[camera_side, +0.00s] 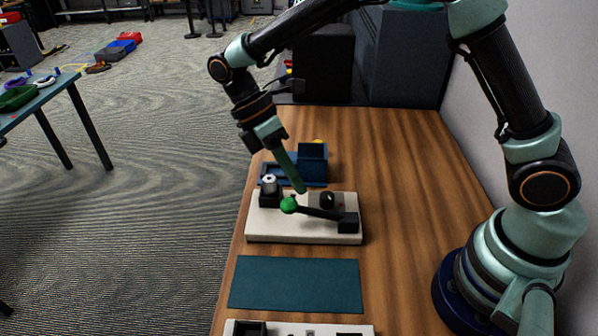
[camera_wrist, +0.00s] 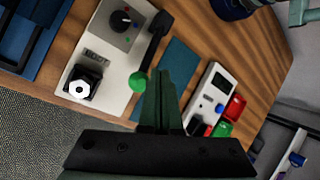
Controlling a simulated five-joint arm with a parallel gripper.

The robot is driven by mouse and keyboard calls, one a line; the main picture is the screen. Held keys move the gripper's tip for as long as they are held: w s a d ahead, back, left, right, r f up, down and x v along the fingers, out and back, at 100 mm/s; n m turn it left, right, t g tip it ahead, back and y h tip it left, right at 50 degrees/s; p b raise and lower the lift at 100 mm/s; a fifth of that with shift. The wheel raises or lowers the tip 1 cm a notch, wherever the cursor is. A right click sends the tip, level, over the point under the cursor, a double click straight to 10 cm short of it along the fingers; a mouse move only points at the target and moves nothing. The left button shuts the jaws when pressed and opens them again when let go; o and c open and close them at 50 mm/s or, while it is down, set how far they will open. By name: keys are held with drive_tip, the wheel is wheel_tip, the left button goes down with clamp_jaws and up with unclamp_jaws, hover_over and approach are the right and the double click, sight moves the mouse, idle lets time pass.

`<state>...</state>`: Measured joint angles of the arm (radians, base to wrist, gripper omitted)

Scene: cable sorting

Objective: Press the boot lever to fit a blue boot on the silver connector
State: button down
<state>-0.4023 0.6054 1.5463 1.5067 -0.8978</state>
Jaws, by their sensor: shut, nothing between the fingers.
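The boot press is a white base (camera_side: 262,228) with a black lever (camera_side: 322,213) ending in a green knob (camera_side: 288,205). The knob also shows in the wrist view (camera_wrist: 138,80), just left of my fingers. The silver connector (camera_wrist: 79,90) sits in a black holder (camera_wrist: 90,75) beside the BOOT label; in the side view it stands at the base's left (camera_side: 269,179). A black dial (camera_wrist: 122,19) has coloured dots around it; its setting is too small to read. My gripper (camera_side: 301,189) is shut and empty, tip just behind and above the knob; contact is not visible.
A blue fixture (camera_side: 312,155) stands behind the press. A dark teal mat (camera_side: 295,284) lies in front, then another white device (camera_wrist: 208,90) with a screen and red and green bins (camera_wrist: 234,107). The wooden table (camera_side: 410,200) is clear to the right.

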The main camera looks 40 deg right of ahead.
drive_tip(key=shift+s+d+r, duration=0.15)
drive_tip(key=shift+r, duration=0.5)
drive_tip(key=shift+s+d+r, duration=0.15)
drive_tip(key=shift+r, duration=0.5)
drive_tip(key=shift+s+d+r, duration=0.15)
drive_tip(key=shift+r, duration=0.5)
drive_tip(key=s+d+r+m+t+y, duration=0.1)
drive_tip(key=s+d+r+m+t, duration=0.1)
drive_tip(key=d+r+m+t, duration=0.2)
drive_tip(key=s+d+r+m+t+y, duration=0.1)
drive_tip(key=s+d+r+m+t, duration=0.1)
drive_tip(key=d+r+m+t, duration=0.2)
drive_tip(key=shift+s+d+m+t, duration=0.15)
drive_tip(key=shift+d+m+t, duration=1.45)
drive_tip(key=shift+d+m, duration=1.45)
drive_tip(key=shift+a+m, duration=0.35)
drive_tip(key=shift+a, duration=0.05)
drive_tip(key=m+g, duration=0.6)
drive_tip(key=m, duration=0.3)
hover_over(302, 207)
drive_tip(key=w+a, duration=0.2)
drive_tip(key=shift+s+d, duration=0.1)
drive_tip(key=shift+s, duration=0.05)
